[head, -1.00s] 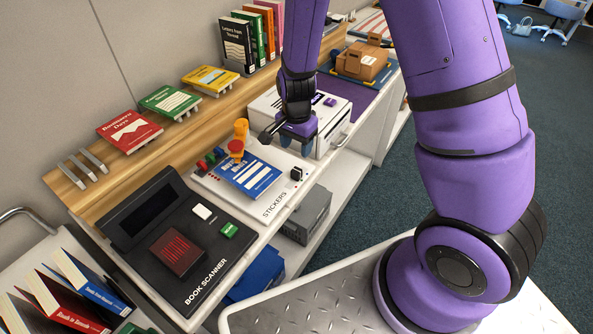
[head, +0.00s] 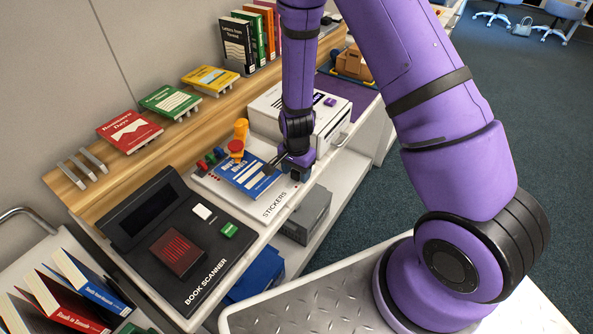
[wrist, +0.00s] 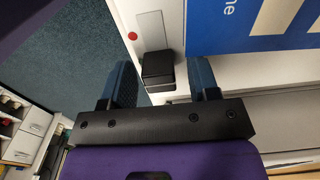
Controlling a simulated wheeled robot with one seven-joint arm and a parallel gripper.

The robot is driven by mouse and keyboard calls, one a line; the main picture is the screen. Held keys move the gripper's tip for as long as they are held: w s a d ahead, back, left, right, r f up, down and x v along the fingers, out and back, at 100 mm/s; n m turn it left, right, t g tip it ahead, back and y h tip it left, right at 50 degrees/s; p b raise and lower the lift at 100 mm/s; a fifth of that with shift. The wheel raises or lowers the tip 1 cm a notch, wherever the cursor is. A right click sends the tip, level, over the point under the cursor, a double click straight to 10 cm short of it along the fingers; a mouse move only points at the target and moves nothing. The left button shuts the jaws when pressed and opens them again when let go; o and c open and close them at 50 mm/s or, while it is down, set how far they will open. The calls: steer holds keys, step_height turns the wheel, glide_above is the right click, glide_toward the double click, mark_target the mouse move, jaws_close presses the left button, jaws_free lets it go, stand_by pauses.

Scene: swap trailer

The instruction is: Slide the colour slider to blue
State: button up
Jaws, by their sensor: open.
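The sticker machine (head: 270,207), a white panel marked STICKERS, lies on the counter. The slider's black knob (wrist: 158,70) shows in the wrist view, near a red dot (wrist: 132,37) on the white panel. My gripper (wrist: 161,66) is open, with one blue fingertip on each side of the knob. I cannot tell whether either finger touches it. In the head view my gripper (head: 296,166) is low over the machine's right end and hides the knob. No blue mark of the slider shows.
A blue book (head: 243,176) lies on the machine beside my gripper, under an orange stamp part (head: 236,149). The book scanner (head: 175,245) stands to the left. A white box (head: 268,106) stands behind. The aisle floor (head: 400,190) on the right is clear.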

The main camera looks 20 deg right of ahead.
jaws_close()
steer(key=shift+w+d, duration=0.5)
steer(key=shift+d, duration=0.2)
steer(key=shift+w+d, duration=0.5)
steer(key=shift+d, duration=0.2)
jaws_free()
step_height(320, 180, up, 11)
